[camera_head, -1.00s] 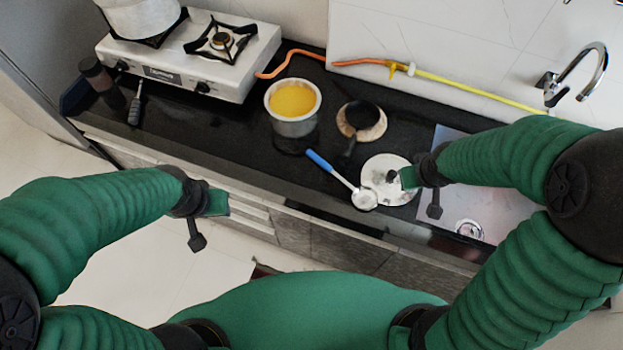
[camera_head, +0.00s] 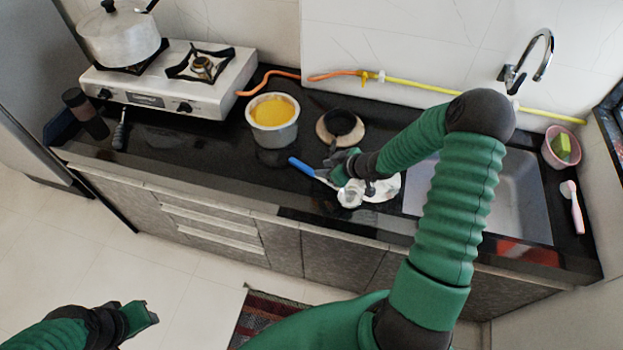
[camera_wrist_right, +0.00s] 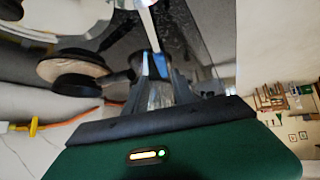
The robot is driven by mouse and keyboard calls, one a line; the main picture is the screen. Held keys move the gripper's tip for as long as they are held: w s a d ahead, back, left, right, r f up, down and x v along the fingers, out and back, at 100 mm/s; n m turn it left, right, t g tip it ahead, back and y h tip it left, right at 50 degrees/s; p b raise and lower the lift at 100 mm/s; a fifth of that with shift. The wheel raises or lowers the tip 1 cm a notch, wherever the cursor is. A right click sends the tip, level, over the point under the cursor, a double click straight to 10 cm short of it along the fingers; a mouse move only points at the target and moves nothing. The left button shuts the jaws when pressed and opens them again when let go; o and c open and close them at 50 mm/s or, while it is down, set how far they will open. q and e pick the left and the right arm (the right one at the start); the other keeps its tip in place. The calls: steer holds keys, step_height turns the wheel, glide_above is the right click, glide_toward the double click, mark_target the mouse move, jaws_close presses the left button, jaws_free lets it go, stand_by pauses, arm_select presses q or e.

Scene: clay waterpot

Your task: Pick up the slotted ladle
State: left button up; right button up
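The slotted ladle has a blue handle (camera_head: 302,166) pointing to the upper left and a pale metal head (camera_head: 349,197) at the left edge of a white plate on the dark counter. My right gripper (camera_head: 335,171) is at the ladle's shaft and covers part of it. In the right wrist view, its fingers (camera_wrist_right: 160,72) point at the ladle, with a blue part of the handle (camera_wrist_right: 161,64) between or just beyond them. Whether they press on it is unclear. My left gripper (camera_head: 142,315) is low at the left, away from the counter, with nothing visible in it.
The plate (camera_head: 385,190) lies partly under my right arm. A pot of yellow liquid (camera_head: 272,134) and a small dark pan (camera_head: 343,124) stand behind the ladle. The stove (camera_head: 180,92) is at the left, the sink (camera_head: 520,200) at the right. A pink bowl (camera_head: 561,150) stands far right.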

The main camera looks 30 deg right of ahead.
mark_target(308, 169)
steer(key=x, duration=0.3)
steer(key=shift+d+f, duration=0.2)
steer(key=x, duration=0.3)
steer(key=a+x, duration=0.1)
steer(key=x, duration=0.1)
steer(key=shift+w, duration=0.4)
steer(key=shift+s+d+r, duration=0.1)
steer(key=shift+d+r, duration=0.05)
steer(key=shift+d, duration=0.1)
steer(key=c, duration=0.6)
steer(key=shift+a, duration=0.1)
jaws_close()
